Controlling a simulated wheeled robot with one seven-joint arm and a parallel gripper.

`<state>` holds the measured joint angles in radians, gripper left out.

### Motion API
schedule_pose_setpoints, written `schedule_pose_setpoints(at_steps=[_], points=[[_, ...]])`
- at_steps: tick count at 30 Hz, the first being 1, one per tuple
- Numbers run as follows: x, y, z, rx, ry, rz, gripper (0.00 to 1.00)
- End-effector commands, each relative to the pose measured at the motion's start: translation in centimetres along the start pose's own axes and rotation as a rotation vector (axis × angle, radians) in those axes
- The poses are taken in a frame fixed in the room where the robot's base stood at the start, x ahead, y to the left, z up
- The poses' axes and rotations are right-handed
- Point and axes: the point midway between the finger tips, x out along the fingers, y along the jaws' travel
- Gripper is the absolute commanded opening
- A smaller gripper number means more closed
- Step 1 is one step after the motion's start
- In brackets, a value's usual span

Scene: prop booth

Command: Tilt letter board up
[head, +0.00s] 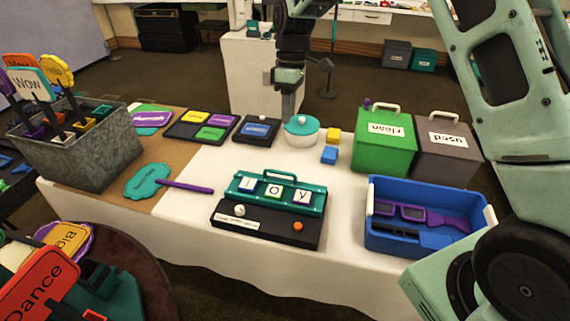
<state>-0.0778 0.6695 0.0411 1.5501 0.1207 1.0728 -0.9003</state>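The letter board (262,199) is a teal panel in the middle of the white-covered table. It carries white tiles that appear to read J, O and Y, and has a handle-like bar along its far edge. It leans back at a low angle on a black base (268,228) with a white knob, an orange button and a label strip. My gripper (288,112) points down beyond the board, near the far table edge, apart from the board. The view is too small to tell whether its fingers are open or shut.
A blue tray (375,240) with purple glasses stands right of the board. Green (380,150) and grey (445,158) bins stand behind it. A teal round container (301,138) and small blocks sit beyond the board. A teal paddle (147,181) and a metal sign bin (95,160) are left.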

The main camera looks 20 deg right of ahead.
Motion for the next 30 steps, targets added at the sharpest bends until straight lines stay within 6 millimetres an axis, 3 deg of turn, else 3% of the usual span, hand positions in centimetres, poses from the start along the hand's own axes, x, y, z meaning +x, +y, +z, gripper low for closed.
schedule_pose_setpoints(at_steps=[18,24,30], points=[[12.3,-0.2,0.0,0.0,-0.003,-0.002,0.32],[15.1,-0.2,0.0,0.001,0.0,-0.001,0.32],[16.2,-0.1,0.0,0.0,0.001,0.001,0.32]])
